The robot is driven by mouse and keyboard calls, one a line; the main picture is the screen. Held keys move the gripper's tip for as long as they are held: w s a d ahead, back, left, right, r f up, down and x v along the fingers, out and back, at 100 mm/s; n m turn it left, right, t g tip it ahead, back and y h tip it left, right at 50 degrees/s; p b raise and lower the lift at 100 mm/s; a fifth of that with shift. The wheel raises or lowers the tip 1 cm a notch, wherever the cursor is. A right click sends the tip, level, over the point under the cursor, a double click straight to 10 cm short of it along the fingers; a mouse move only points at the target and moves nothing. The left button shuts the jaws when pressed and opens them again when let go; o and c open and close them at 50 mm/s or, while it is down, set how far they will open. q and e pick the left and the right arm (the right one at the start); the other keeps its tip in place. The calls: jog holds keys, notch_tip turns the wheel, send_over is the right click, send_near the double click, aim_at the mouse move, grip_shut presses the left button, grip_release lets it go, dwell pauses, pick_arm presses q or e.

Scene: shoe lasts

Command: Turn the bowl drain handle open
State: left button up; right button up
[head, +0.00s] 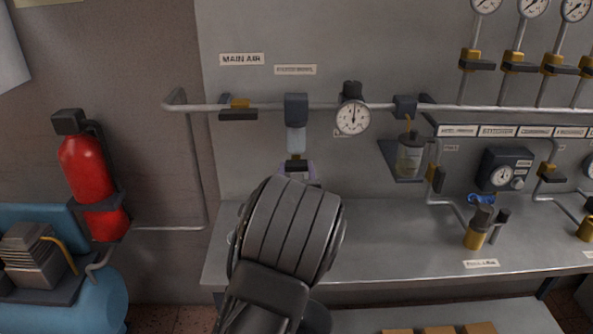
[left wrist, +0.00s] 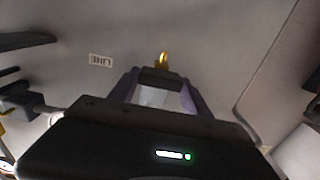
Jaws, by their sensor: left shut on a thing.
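The filter bowl (head: 296,138) is a pale, cloudy cylinder hanging under a dark head (head: 296,108) on the main air pipe. Its drain handle (head: 297,164) is a small dark piece just under the bowl, largely hidden by my gripper. My left gripper (head: 298,170) reaches up from below, its fingertips on either side of the handle, shut on it. In the left wrist view the two fingers of my left gripper (left wrist: 160,88) flank a dark bar, with a brass tip (left wrist: 162,60) beyond. How far the handle is turned cannot be told. My right gripper is out of view.
A main air valve (head: 239,109) and a round gauge (head: 352,117) sit on the same pipe. An oiler cup (head: 410,154) stands to the right. A red extinguisher-like cylinder (head: 86,168) is at far left. The grey bench (head: 390,250) is clear below.

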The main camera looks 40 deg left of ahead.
pick_arm(q)
jog(key=shift+a+f+n+b, duration=0.1)
jog(key=shift+f+n+b, duration=0.05)
jog(key=shift+n+b, duration=1)
jog(key=n+b, duration=0.6)
jog(key=b, duration=0.2)
jog(key=n+b, duration=0.7)
jog(key=b, duration=0.1)
jog(key=shift+s+f, duration=0.1)
jog(key=shift+f, duration=0.1)
jog(key=shift+r+n+b, duration=0.2)
jog(key=shift+n+b, duration=0.95)
jog(key=shift+n, duration=0.2)
jog(key=o, duration=1.4)
jog(key=shift+c, duration=0.2)
jog(key=shift+s, duration=0.1)
